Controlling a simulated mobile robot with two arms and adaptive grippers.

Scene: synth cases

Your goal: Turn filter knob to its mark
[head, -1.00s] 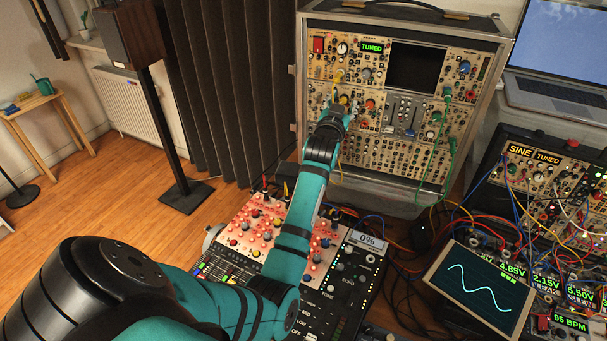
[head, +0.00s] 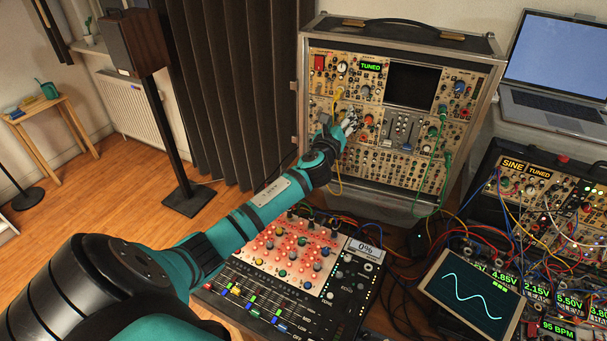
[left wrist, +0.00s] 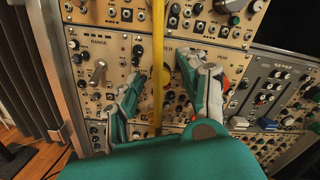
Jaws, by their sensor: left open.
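The synth case (head: 400,30) stands upright at the back, its panels full of knobs and jacks. My left gripper (head: 350,122) is at the case's middle-left panels, beside an orange-red knob (head: 369,121). In the left wrist view my left gripper (left wrist: 161,70) is open, one finger on each side of a yellow cable (left wrist: 158,60). A label ending in "TER" shows between the fingers, with "PEAK" to its right. I cannot make out the filter knob or its mark there; fingers and cable cover part of that panel. My right gripper is not in view.
A mixer with a red-lit panel (head: 290,250) lies before the case. A small wave screen (head: 472,292), more modules and loose cables crowd the right. A laptop (head: 560,65) stands at the back right. Green cables (head: 445,155) hang over the case's right side.

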